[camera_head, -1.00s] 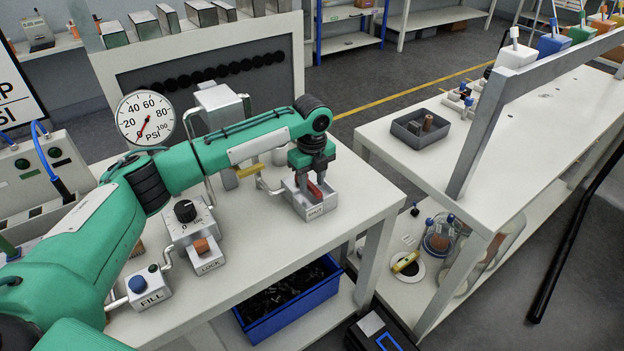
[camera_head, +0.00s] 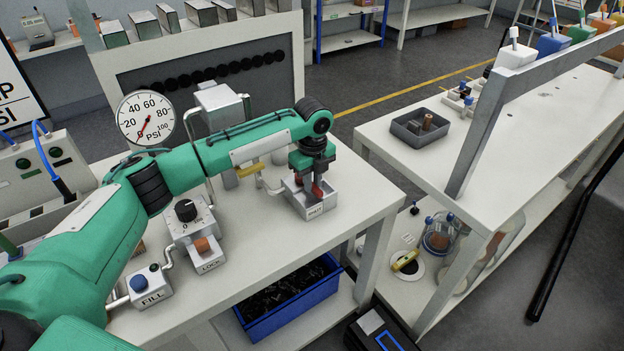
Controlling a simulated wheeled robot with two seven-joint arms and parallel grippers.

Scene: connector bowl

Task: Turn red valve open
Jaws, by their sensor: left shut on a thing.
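The red valve (camera_head: 317,191) is a small red handle on a white box with a label on its front, near the right edge of the left bench. My left gripper (camera_head: 311,182) points down over the box and is shut on the red handle. The fingers hide part of the handle. The left arm reaches across the bench from the left. My right gripper is not in view.
A pressure gauge (camera_head: 146,118) stands at the back left of the bench, its needle low. A black knob (camera_head: 186,210), an orange LOCK button (camera_head: 202,245) and a blue FILL button (camera_head: 137,284) sit below the arm. A blue bin (camera_head: 290,302) is under the bench.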

